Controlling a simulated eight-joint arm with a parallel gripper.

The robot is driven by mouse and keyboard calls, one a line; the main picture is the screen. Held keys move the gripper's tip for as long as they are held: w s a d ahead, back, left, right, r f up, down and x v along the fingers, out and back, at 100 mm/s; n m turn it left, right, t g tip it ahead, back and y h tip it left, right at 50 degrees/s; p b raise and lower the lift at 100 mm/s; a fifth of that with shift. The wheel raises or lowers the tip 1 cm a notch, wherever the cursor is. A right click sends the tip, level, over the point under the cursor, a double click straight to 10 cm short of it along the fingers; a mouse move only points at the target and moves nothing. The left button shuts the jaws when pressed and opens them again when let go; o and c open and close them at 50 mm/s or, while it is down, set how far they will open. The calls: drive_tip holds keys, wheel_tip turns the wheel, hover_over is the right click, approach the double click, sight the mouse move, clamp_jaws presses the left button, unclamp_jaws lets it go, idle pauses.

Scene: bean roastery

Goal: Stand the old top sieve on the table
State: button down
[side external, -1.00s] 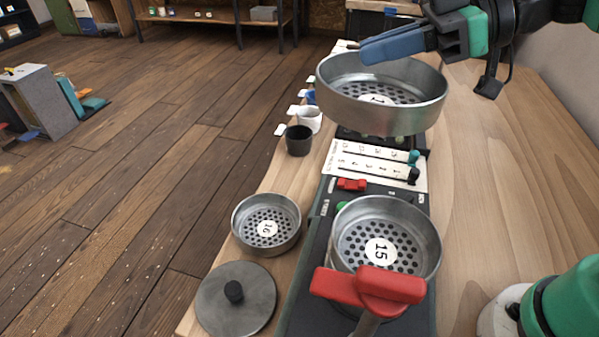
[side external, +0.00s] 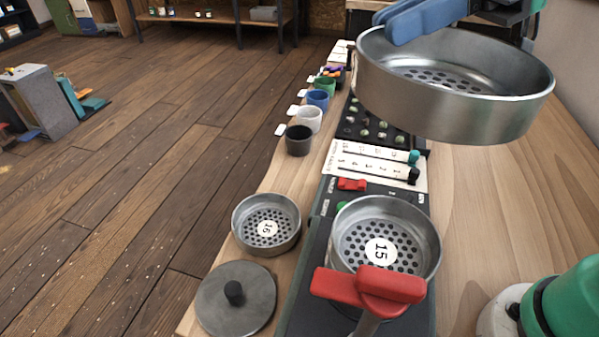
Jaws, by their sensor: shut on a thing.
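A round metal sieve (side external: 455,100) hangs in the air at the upper right, above the wooden table (side external: 490,215). My gripper (side external: 405,28) is shut on its far left rim with blue fingers. The sieve is slightly tilted, and perforations show in its floor; its label is out of sight. A sieve marked 15 (side external: 390,240) sits on the dark machine (side external: 310,290) behind a red clamp handle (side external: 368,288). A sieve marked 16 (side external: 266,225) stands on the table left of the machine.
A grey lid with a black knob (side external: 236,300) lies at the table's front left. A black cup (side external: 299,140), a white cup (side external: 309,119) and a blue cup (side external: 318,99) line the left edge. The table right of the machine is clear.

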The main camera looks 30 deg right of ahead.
sight(370, 197)
wheel_tip(370, 197, down, 16)
drive_tip(key=shift+r, duration=0.25)
drive_tip(key=c, duration=0.9)
unclamp_jaws()
drive_tip(key=shift+f, duration=0.1)
drive_tip(key=v, duration=0.4)
drive_tip(key=shift+d, duration=0.2)
drive_tip(key=shift+o, duration=0.3)
drive_tip(key=shift+s+d+r, duration=0.15)
drive_tip(key=shift+d+r, duration=0.1)
drive_tip(key=shift+d, duration=0.3)
